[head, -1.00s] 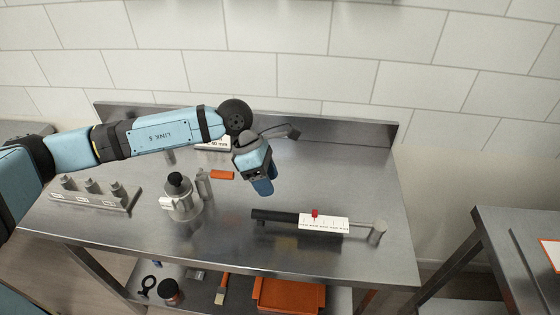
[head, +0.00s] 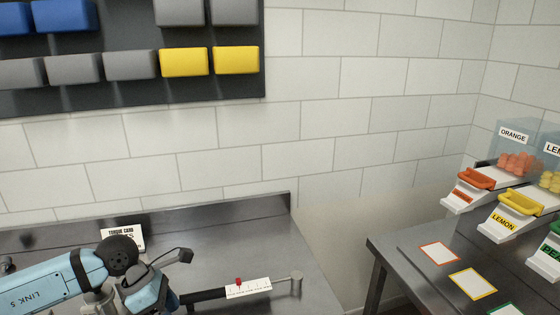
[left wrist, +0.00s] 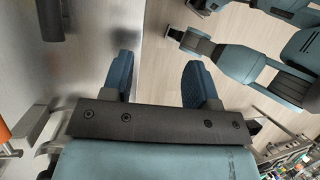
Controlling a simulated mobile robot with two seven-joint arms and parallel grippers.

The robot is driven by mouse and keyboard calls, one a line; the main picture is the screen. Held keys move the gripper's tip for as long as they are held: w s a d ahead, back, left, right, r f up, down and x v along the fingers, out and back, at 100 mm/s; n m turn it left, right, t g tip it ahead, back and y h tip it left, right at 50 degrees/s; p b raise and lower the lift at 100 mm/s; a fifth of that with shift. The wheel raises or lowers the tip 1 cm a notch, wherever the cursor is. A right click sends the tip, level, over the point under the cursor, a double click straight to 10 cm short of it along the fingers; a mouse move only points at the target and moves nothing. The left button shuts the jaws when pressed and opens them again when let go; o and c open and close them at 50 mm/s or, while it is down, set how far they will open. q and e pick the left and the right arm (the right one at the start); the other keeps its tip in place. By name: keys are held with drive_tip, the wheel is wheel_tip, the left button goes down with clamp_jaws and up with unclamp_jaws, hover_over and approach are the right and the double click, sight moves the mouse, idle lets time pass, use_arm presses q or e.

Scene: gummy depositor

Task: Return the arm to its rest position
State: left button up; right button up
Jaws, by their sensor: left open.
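My left arm comes in from the lower left in the head view, low over the steel bench (head: 225,232). My left gripper (head: 168,301) hangs over the bench near the picture's bottom edge. In the left wrist view the two blue fingers of the left gripper (left wrist: 160,78) stand well apart with nothing between them. Behind them show the steel bench surface and the pale floor. Teal links of my own body show at the upper right of that view.
A torque wrench with a white scale (head: 248,288) lies on the bench just right of the left gripper. A torque card (head: 125,236) stands behind the arm. A second table (head: 415,262) at the right holds coloured-framed cards and dispensers, including orange (head: 470,187) and lemon (head: 512,212).

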use_arm(q)
drive_tip(key=s+d+r+n+t+h+p, duration=0.2)
drive_tip(key=s+d+r+n+t+h, duration=0.1)
drive_tip(key=d+n+h, duration=0.45)
drive_tip(key=s+d+r+n+t+h+p, duration=0.1)
drive_tip(key=s+d+r+n+t+h, duration=0.2)
drive_tip(key=d+n+h, duration=0.5)
drive_tip(key=s+a+f+n+t+y+p, duration=0.1)
drive_tip(key=a+f+n+t+y, duration=0.35)
drive_tip(key=n, duration=0.65)
drive_tip(key=s+a+f+n+t+y+p, duration=0.1)
drive_tip(key=a+f+n+t+y, duration=0.1)
drive_tip(key=f+n+t+y, duration=0.55)
drive_tip(key=s+a+f+n+g+y+p, duration=0.1)
drive_tip(key=s+a+f+n+g+y, duration=0.4)
drive_tip(key=s+f+n, duration=0.5)
drive_tip(key=s+n+g+y, duration=0.1)
drive_tip(key=n, duration=0.2)
drive_tip(key=shift+s+a+f, duration=0.25)
drive_tip(key=shift+s+a, duration=0.05)
use_arm(e)
wheel_tip(320, 180, up, 6)
drive_tip(key=shift+d+r, duration=0.2)
drive_tip(key=shift+r, duration=0.05)
